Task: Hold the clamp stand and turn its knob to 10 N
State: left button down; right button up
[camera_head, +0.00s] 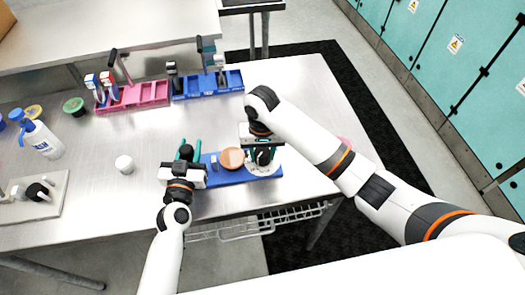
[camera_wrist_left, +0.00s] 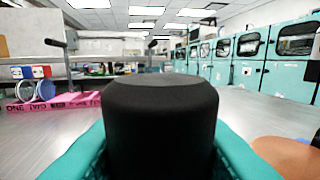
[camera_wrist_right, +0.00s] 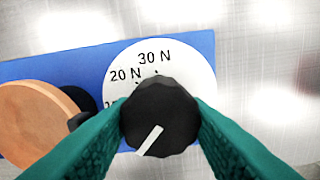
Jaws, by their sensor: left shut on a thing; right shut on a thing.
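The clamp stand has a blue base (camera_head: 222,175) on the table's front half, with an orange disc (camera_head: 232,158) in its middle. My left gripper (camera_head: 188,152) is shut on a black cylindrical post (camera_wrist_left: 160,120) at the base's left end. My right gripper (camera_wrist_right: 160,118) is shut on the black knob (camera_wrist_right: 158,108) over a white dial (camera_wrist_right: 118,62) at the right end. The dial reads 30 N and 20 N; a label below 20 N is partly hidden by a finger. The knob's white pointer line points to the lower left in the right wrist view, below those labels.
A pink rack (camera_head: 134,97) and a blue rack (camera_head: 207,84) stand at the back. A wire basket hangs below the front edge.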

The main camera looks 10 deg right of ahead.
aim_at(262, 152)
jog(key=shift+w+m, duration=0.1)
jog(key=shift+m, duration=0.3)
jog(key=o, duration=1)
notch_tip(262, 152, up, 12)
jog(key=shift+r, duration=0.1)
dwell(0.3)
pick_arm(q)
jog(key=c, duration=0.9)
grip_release()
jog(key=shift+c, duration=0.2)
